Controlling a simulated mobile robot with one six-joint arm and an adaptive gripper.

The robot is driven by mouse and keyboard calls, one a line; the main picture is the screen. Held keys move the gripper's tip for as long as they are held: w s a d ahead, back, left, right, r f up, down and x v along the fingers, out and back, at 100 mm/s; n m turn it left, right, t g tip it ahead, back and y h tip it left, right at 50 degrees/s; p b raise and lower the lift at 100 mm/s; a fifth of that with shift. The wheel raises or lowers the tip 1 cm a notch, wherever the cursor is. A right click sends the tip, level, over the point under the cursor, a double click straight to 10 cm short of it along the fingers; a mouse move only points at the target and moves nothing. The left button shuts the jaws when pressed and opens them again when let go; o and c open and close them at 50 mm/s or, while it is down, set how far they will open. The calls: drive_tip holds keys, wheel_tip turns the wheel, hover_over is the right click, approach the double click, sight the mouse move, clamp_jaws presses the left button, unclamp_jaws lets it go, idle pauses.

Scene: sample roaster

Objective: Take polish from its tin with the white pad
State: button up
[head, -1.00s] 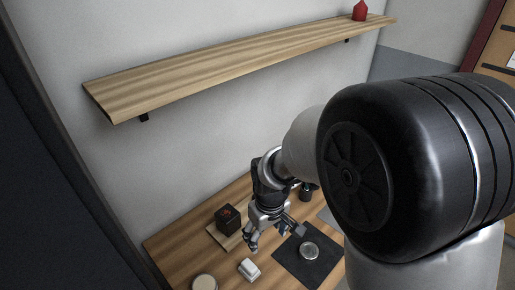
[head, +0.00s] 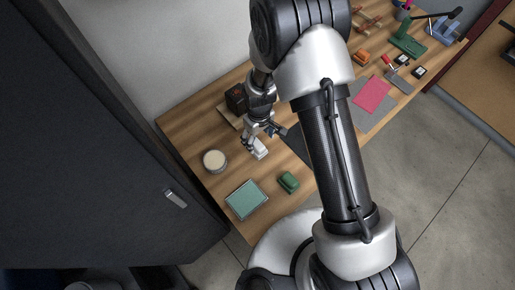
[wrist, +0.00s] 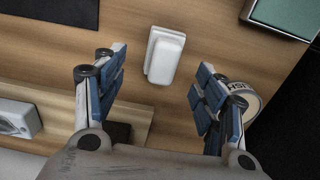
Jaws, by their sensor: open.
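The white pad (head: 259,151) lies on the wooden table, a small block with a narrower raised top. In the wrist view the pad (wrist: 165,55) is just beyond my fingertips, between the lines of the two fingers. My gripper (wrist: 160,82) is open and empty; in the head view my gripper (head: 258,139) is right by the pad and partly covers it. The round polish tin (head: 215,161) stands left of the pad with a pale cream top. In the wrist view the tin (wrist: 248,100) shows lettering on its side and is partly hidden behind the right finger.
A teal-topped tray (head: 246,200) and a green block (head: 289,182) lie nearer the front edge. A dark box (head: 237,99) stands on a wooden board behind my gripper. A dark mat (head: 297,146) lies to the right, partly behind my arm. A pink sheet (head: 372,95) lies farther right.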

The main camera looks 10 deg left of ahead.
sight(258, 144)
drive_tip(key=f+b, duration=0.1)
drive_tip(key=f, duration=0.2)
drive_tip(key=f+b, duration=0.1)
drive_tip(key=f, duration=0.2)
drive_tip(key=shift+s+a+f, duration=0.15)
drive_tip(key=shift+a+f, duration=0.05)
drive_tip(key=shift+f, duration=0.15)
drive_tip(key=shift+r, duration=0.1)
drive_tip(key=shift+c, duration=0.5)
drive_tip(key=c, duration=1.1)
